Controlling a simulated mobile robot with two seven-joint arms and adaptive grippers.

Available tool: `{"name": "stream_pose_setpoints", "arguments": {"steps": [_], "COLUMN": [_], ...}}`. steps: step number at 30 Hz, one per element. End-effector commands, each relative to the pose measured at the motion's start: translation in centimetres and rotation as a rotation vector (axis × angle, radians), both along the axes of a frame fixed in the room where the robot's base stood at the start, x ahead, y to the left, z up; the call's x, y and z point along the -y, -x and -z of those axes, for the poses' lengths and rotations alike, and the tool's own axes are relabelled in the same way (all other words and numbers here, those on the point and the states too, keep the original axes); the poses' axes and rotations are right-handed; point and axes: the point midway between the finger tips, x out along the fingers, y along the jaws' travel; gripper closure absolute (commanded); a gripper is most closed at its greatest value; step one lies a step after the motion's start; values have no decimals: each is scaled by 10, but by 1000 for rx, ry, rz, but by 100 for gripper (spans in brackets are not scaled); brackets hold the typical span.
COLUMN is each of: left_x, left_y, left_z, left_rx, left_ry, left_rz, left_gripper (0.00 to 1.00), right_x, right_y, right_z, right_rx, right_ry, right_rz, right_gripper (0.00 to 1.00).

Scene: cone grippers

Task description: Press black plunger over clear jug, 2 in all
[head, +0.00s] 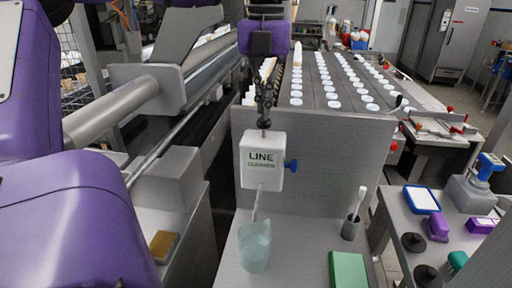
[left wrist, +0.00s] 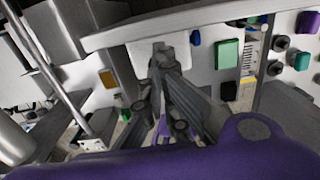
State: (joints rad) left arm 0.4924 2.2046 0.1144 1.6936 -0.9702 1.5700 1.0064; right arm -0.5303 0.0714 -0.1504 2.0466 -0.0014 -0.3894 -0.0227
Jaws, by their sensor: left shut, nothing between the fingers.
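A white dispenser (head: 262,160) marked "LINE CLEANER" is fixed on the grey panel, with a blue knob on its right side. The black plunger (head: 264,124) is a small dark piece at its top, mostly hidden by my fingers. A thin pale spout leads down from the dispenser to a clear jug (head: 254,247) on the grey ledge. My left gripper (head: 264,108) points down just above the dispenser's top, shut and empty; I cannot tell whether it touches the plunger. In the left wrist view its fingers (left wrist: 166,56) overlap the white dispenser. My right gripper is not in view.
A green pad (head: 348,270) and a grey cup (head: 351,228) with a brush stand right of the jug. A yellow sponge (head: 163,246) lies left. Behind the panel, a conveyor (head: 325,85) carries rows of white pieces. A side bench holds a blue-rimmed tray (head: 421,200).

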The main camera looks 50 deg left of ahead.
Motion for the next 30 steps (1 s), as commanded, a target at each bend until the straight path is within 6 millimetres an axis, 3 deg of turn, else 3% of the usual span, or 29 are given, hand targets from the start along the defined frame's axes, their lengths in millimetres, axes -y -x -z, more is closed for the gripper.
{"name": "stream_pose_setpoints", "arguments": {"steps": [30], "left_x": [0], "left_y": [0], "left_z": [31], "left_rx": [-2], "left_ry": [1], "left_rz": [0], "left_gripper": [100], "right_x": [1], "right_y": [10], "right_z": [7], "right_rx": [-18], "right_ry": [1], "right_rz": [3], "right_gripper": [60]}}
